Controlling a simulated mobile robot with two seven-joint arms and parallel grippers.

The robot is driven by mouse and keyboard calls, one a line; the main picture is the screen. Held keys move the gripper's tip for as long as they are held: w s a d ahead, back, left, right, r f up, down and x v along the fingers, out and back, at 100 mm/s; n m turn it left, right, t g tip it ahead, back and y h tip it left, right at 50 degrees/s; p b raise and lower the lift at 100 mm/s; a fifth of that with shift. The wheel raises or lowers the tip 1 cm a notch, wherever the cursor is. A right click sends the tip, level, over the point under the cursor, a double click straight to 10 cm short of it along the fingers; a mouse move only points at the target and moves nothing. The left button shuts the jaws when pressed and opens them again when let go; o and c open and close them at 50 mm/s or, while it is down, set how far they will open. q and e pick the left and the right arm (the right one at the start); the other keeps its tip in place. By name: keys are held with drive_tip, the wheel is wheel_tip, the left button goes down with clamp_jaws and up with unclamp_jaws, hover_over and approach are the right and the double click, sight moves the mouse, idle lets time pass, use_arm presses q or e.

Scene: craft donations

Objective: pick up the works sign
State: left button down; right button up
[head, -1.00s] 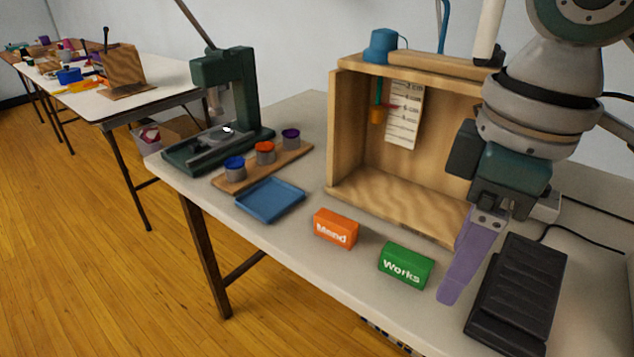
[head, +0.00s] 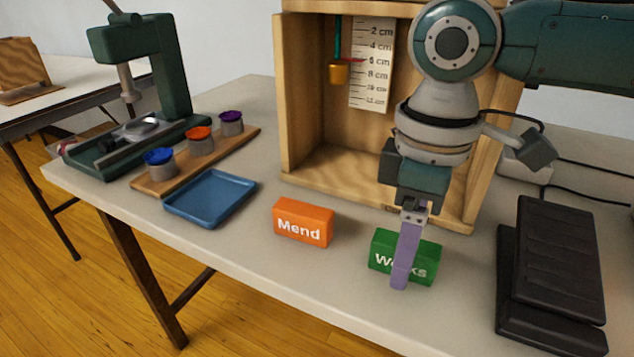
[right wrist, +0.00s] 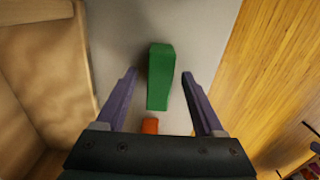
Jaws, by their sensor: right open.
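The works sign (head: 381,254) is a green block with white lettering, standing on the table near its front edge. My right gripper (head: 403,275) is above it in the head view, and its purple finger covers part of the lettering. In the right wrist view the green works sign (right wrist: 160,77) lies ahead between the two purple fingers of my right gripper (right wrist: 160,82), with a gap on each side. The right gripper is open and empty.
The orange Mend sign (head: 303,222) stands just left of the works sign. A wooden box (head: 345,166) with a ruler is behind. A black pedal (head: 552,270) is to the right. A blue tray (head: 209,198), a rack of paint pots (head: 187,160) and a green press (head: 150,95) are to the left.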

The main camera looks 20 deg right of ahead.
drive_tip(key=shift+f, duration=0.5)
drive_tip(key=shift+c, duration=0.2)
clamp_jaws()
